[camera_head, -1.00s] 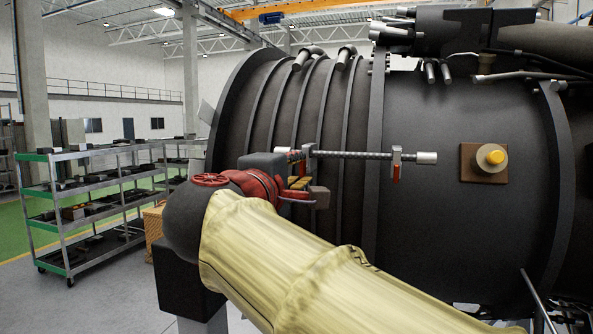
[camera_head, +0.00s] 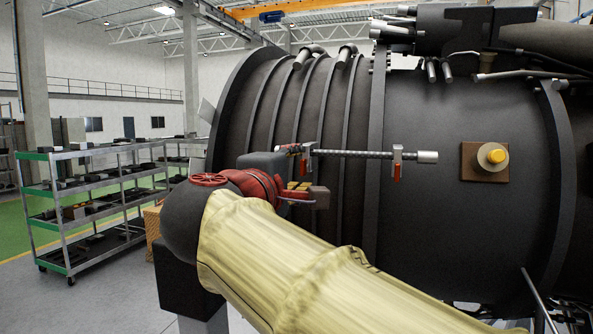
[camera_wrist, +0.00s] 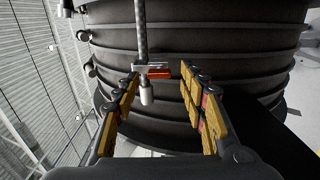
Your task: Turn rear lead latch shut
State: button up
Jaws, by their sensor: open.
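A braided metal lead (camera_head: 350,154) runs across the dark engine casing. A latch with a red handle hanging down (camera_head: 397,166) is near its right end. A second latch bracket (camera_head: 306,153) is near its left end, partly hidden by my gripper (camera_head: 300,188). In the wrist view one latch bracket (camera_wrist: 140,68) shows with its orange-red handle (camera_wrist: 159,73) sticking out sideways from the lead. The lead's metal end (camera_wrist: 147,95) lies below it. My gripper (camera_wrist: 161,76) is open, its yellow-padded fingers on either side of this latch. No contact with the handle is visible.
The ribbed engine casing (camera_head: 290,110) stands close behind the lead. A yellow-capped fitting on a brown plate (camera_head: 471,162) is to the right. A shelf cart (camera_head: 95,200) stands on the left, clear of the engine.

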jog(key=v, duration=1.1)
jog(key=shift+s, duration=0.4)
jog(key=shift+a, duration=0.1)
jog(key=a+f+n+g+y, duration=0.1)
jog(key=a+f+g+y, duration=0.3)
jog(key=f, duration=0.8)
jog(key=s+d+f+m+g+y+b, duration=0.1)
jog(key=s+d+f+g, duration=0.1)
jog(key=f, duration=0.6)
jog(key=s+d+f+m+g, duration=0.1)
jog(key=s+f, duration=0.1)
jog(key=f, duration=0.6)
jog(key=s+d+f+m+g+y+b, duration=0.1)
jog(key=s+d+f+m+g+b, duration=0.1)
jog(key=s+d+f+m, duration=0.45)
jog(key=s+d+f+m+g+b, duration=0.15)
jog(key=d+f, duration=0.25)
jog(key=f, duration=0.5)
jog(key=s+d+f+m+g+y+b, duration=0.1)
jog(key=s+d+f+m+g+b, duration=0.2)
jog(key=d+f, duration=0.4)
jog(key=d, duration=0.1)
jog(key=d+f+m+t, duration=0.1)
jog(key=d, duration=0.1)
jog(key=d+m+t, duration=0.1)
jog(key=shift+s+d+f+h, duration=0.15)
jog(key=shift+s+d+h, duration=0.15)
jog(key=shift+s+h, duration=0.1)
